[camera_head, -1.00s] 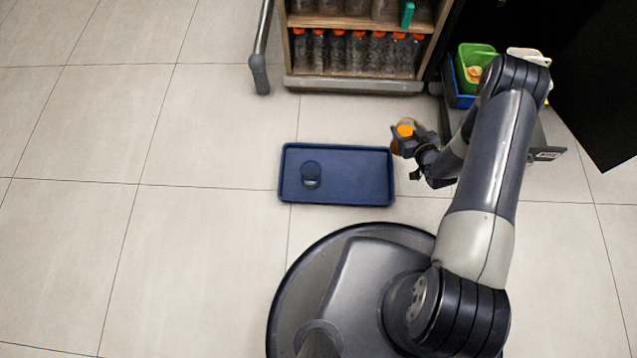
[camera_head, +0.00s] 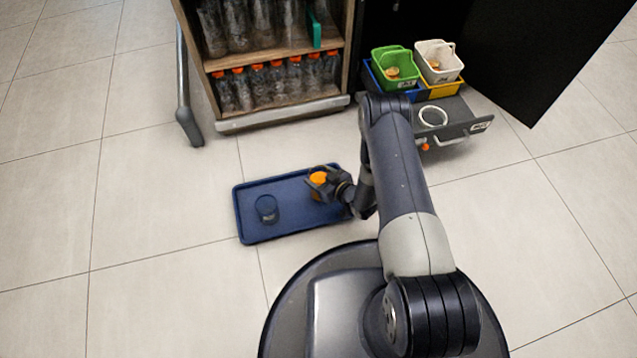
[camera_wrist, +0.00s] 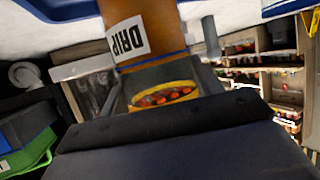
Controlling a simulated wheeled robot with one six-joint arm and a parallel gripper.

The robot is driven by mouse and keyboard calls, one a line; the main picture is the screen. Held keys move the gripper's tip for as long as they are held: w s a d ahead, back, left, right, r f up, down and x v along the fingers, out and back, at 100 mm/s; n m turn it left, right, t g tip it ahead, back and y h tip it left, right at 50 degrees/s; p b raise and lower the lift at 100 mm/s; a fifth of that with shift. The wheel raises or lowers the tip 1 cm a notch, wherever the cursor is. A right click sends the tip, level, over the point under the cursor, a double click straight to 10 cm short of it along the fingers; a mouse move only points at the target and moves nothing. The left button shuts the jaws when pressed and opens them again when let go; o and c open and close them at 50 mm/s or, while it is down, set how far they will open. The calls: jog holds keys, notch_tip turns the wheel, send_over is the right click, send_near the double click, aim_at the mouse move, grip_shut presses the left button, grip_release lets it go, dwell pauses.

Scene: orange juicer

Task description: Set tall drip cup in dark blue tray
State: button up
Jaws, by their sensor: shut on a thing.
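The dark blue tray (camera_head: 288,218) lies on the floor in front of my base. A small dark blue round cup or jar (camera_head: 266,208) stands in its left half. My gripper (camera_head: 326,184) is over the right part of the tray, shut on the tall drip cup, whose orange top (camera_head: 318,179) shows in the head view. In the wrist view the cup (camera_wrist: 158,22) is orange-brown with a white "DRIP" label, between the fingers (camera_wrist: 160,60). My gripper hides the cup's lower part in the head view, so I cannot tell whether it touches the tray.
A shelf cabinet (camera_head: 280,108) with several orange-capped bottles stands behind the tray. A green bin (camera_head: 393,69) and a white bin (camera_head: 437,64) stand at the back right, above a grey open drawer (camera_head: 455,125). The floor left of the tray is clear.

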jog(key=shift+f+b, duration=0.3)
jog(key=shift+f, duration=0.8)
jog(key=shift+f, duration=0.15)
jog(key=o, duration=1.6)
jog(key=shift+r, duration=0.2)
